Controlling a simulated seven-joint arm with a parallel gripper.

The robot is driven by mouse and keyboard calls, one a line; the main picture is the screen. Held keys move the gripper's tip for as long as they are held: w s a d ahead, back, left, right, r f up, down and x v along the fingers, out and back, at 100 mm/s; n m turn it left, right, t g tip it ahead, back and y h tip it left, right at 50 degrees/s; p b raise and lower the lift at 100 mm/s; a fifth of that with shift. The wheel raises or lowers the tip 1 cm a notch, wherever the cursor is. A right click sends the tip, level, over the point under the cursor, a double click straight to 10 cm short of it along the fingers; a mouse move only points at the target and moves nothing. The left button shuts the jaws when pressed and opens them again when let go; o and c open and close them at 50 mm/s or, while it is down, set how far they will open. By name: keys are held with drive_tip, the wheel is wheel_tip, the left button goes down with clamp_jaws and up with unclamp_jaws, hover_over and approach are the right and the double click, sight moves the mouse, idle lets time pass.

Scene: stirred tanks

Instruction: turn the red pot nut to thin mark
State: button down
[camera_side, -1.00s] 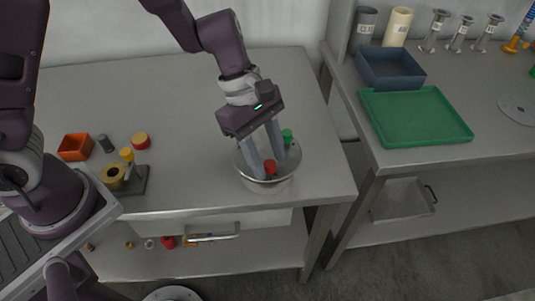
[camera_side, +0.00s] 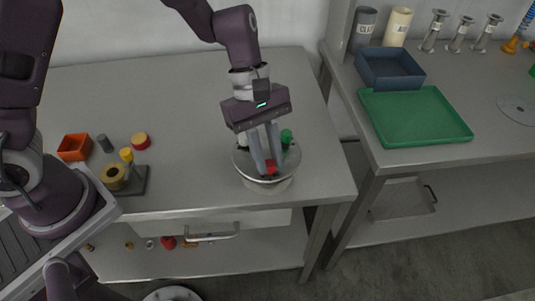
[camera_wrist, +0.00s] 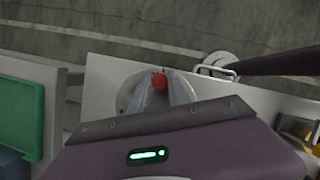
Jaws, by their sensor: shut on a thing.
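The red pot nut (camera_side: 270,168) sits on the front part of the round metal pot lid (camera_side: 246,168). A green nut (camera_side: 286,137) stands at the back right of the same lid. My gripper (camera_side: 267,170) reaches down over the lid with its fingers shut on the red nut. In the wrist view the red nut (camera_wrist: 159,80) shows between the two grey fingertips. Any thin mark is too small to make out.
An orange bin (camera_side: 75,147), a red and yellow round part (camera_side: 140,140) and a dark fixture (camera_side: 137,183) with a yellow-topped peg are at the left. A green tray (camera_side: 415,116) and blue bin (camera_side: 390,68) lie on the right bench.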

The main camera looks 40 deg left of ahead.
drive_tip(key=m+g, duration=0.1)
drive_tip(key=m, duration=0.2)
drive_tip(key=shift+w+m+y, duration=0.15)
drive_tip(key=shift+m+y, duration=0.15)
drive_tip(key=shift+y, duration=0.1)
drive_tip(key=shift+d+m+g+y, duration=0.1)
drive_tip(key=shift+m+g+y, duration=0.45)
drive_tip(key=shift+m, duration=1.35)
drive_tip(key=c, duration=1.3)
unclamp_jaws()
drive_tip(key=shift+o, duration=0.2)
drive_tip(key=v, duration=0.7)
drive_tip(key=shift+w+r, duration=0.1)
